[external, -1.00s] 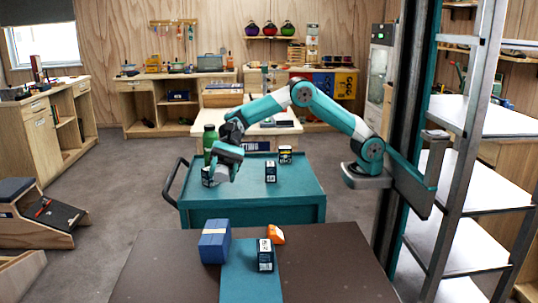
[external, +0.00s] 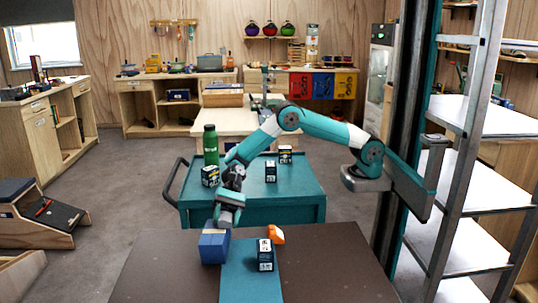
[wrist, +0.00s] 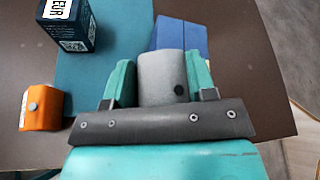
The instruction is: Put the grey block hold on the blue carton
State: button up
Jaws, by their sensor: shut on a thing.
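The grey block hold (wrist: 160,80) is between the two teal fingers of my gripper (wrist: 160,72) in the wrist view. It has a dark round hole on its face. My gripper (external: 228,214) is shut on it. The blue carton (wrist: 181,34) lies just beyond the hold in the wrist view, partly covered by it. In the external view the blue carton (external: 213,249) stands on the brown table, with my gripper above its back right part. I cannot tell whether the hold touches the carton.
An orange hold (external: 277,235) and a dark labelled box (external: 265,255) stand right of the carton. The box is on a teal strip (external: 248,288). Behind is a teal trolley (external: 250,208) with several dark boxes and a green bottle (external: 210,145). The brown table's right side is clear.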

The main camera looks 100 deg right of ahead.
jog(key=o, duration=1)
jog(key=shift+f, duration=0.1)
jog(key=v, duration=1.2)
jog(key=s+a+r+n+g+h, duration=0.1)
jog(key=s+r+n+h, duration=0.25)
jog(key=s+n, duration=0.45)
jog(key=s+a+r+n+g+h, duration=0.15)
jog(key=s+r+n, duration=0.35)
jog(key=s, duration=0.5)
jog(key=s+d+n+h, duration=0.1)
jog(key=s+d+n, duration=0.1)
jog(key=s, duration=0.3)
jog(key=s+d+f+n+h, duration=0.1)
jog(key=s+d+n+h, duration=0.1)
jog(key=s+n, duration=0.2)
jog(key=s+d+n+h, duration=0.1)
jog(key=s+d+n, duration=0.1)
jog(key=s, duration=0.6)
jog(key=shift+f+n+t, duration=0.25)
jog(key=shift+n, duration=0.55)
